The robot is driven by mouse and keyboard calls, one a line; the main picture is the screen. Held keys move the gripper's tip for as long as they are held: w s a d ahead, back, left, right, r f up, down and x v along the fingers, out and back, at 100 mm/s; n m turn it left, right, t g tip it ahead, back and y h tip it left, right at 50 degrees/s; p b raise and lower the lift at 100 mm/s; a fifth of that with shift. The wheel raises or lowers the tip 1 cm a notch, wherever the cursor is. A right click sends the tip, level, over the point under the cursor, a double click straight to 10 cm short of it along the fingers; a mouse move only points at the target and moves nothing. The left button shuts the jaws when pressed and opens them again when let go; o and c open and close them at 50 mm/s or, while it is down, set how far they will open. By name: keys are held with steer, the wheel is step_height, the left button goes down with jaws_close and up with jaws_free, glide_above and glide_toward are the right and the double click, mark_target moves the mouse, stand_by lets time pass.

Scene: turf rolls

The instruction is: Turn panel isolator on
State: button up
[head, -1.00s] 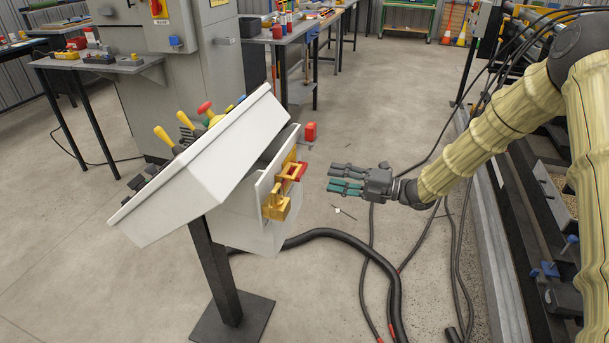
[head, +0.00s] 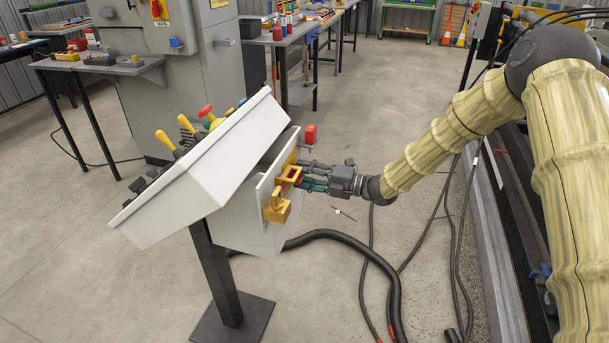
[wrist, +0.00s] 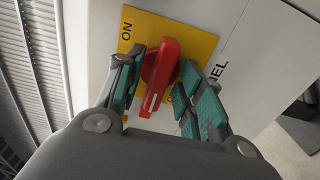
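The isolator's red handle (wrist: 161,75) shows in the wrist view on a yellow plate (wrist: 192,40) on the white panel side. "ON" is printed at the plate's upper left; the other lettering is partly hidden. The handle's lower end leans slightly left. My gripper (wrist: 160,88) is open, with teal-padded fingers either side of the handle; I cannot tell whether either touches it. In the head view my gripper (head: 308,178) is at the right side of the white control desk (head: 205,165), and its fingertips are partly hidden by yellow fittings (head: 277,206).
The desk stands on a dark post (head: 215,270). A thick black hose (head: 385,275) and cables lie on the floor. A grey cabinet (head: 190,80) and workbenches stand behind.

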steer(key=shift+c, duration=0.5)
jaws_close()
steer(key=shift+m+p, duration=2.25)
steer(key=shift+m, duration=6.75)
